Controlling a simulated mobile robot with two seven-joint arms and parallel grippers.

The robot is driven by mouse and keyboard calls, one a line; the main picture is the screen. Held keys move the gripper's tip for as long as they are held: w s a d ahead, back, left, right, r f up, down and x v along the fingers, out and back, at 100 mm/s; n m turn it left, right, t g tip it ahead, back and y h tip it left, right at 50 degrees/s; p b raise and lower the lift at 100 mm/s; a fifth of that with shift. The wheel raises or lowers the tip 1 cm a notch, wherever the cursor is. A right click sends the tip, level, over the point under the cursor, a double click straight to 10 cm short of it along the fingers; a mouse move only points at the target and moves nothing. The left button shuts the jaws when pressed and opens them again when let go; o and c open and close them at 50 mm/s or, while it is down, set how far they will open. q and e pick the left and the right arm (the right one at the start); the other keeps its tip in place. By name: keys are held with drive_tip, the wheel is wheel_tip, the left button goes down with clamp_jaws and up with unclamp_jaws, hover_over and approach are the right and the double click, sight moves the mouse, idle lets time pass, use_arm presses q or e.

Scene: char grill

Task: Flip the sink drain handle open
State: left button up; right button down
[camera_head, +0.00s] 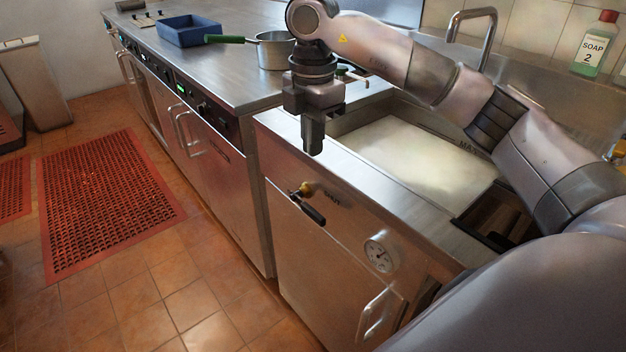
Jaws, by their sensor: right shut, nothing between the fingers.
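The sink drain handle (308,207) is on the front panel of the sink unit. It has a brass fitting at its upper end and a black lever that slants down to the right. My right gripper (313,148) points down above and a little behind the handle, near the sink's front rim. It is shut and empty, and it does not touch the handle. The sink basin (345,122) holds cloudy whitish water. My left gripper is out of view.
A round gauge (378,256) and a door handle (374,314) are on the sink front. A pot (274,50) and a blue tray (188,31) stand on the counter. A faucet (489,30) and a soap bottle (596,45) are behind the basin. The floor in front is clear around a red mat (105,195).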

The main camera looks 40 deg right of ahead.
sight(317, 214)
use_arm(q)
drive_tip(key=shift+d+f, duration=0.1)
use_arm(e)
wheel_tip(317, 214, down, 14)
drive_tip(key=shift+r, duration=0.15)
idle(0.3)
drive_tip(key=shift+s+f+t+b, duration=0.1)
drive_tip(key=shift+f+t+b, duration=0.4)
drive_tip(key=shift+b, duration=0.4)
drive_tip(key=shift+s+f+b, duration=0.2)
drive_tip(key=shift+f+b, duration=0.1)
drive_tip(key=shift+b, duration=0.2)
drive_tip(key=shift+s+f+t+b, duration=0.35)
drive_tip(key=shift+f+b, duration=0.1)
drive_tip(key=shift+f, duration=0.25)
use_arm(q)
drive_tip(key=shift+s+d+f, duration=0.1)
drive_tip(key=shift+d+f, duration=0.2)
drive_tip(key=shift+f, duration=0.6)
